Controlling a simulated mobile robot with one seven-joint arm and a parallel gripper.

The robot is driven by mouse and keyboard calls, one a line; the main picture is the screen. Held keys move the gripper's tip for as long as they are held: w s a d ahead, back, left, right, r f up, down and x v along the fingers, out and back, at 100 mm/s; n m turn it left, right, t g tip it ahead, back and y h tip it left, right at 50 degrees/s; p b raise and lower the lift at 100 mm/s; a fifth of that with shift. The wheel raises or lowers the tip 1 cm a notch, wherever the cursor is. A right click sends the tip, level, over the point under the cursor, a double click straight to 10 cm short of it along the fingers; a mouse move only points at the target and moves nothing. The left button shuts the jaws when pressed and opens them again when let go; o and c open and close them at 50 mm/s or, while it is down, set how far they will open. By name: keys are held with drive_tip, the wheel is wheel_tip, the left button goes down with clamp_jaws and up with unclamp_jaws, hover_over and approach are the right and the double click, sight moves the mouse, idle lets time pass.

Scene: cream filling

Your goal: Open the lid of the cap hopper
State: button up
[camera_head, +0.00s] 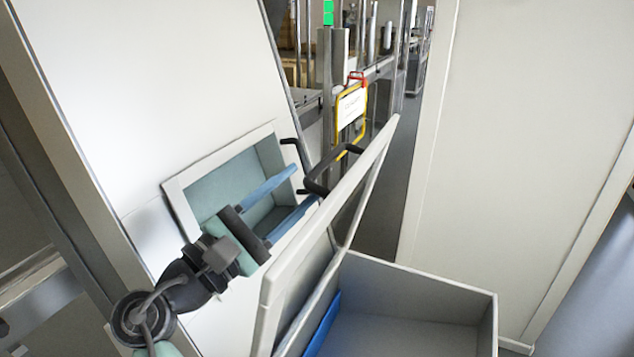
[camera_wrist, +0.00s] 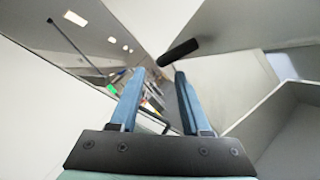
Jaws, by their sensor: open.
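The cap hopper (camera_head: 420,291) is a grey, open-topped box at the lower middle of the head view. Its pale framed lid (camera_head: 302,249) stands tilted steeply up from the left part of the box, so the grey inside shows. A black bar handle (camera_head: 318,183) is near the lid's upper left side. My gripper (camera_head: 304,184) has two blue fingers, apart and empty, reaching toward this handle. In the wrist view my gripper (camera_wrist: 160,75) is open, with a black handle end (camera_wrist: 179,53) just beyond the fingertips. Contact with the handle cannot be told.
A white panel (camera_head: 110,95) with a recessed opening (camera_head: 187,206) stands on the left, close behind my gripper. A large pale panel (camera_head: 530,130) stands on the right. A yellow-framed sign (camera_head: 350,108) and machinery are farther back, beside a narrow floor strip (camera_head: 392,185).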

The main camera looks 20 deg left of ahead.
drive_tip(key=b+v, duration=0.1)
drive_tip(key=v, duration=0.4)
drive_tip(key=shift+s+a+f, duration=0.1)
drive_tip(key=shift+s, duration=0.2)
drive_tip(key=shift+w, duration=0.1)
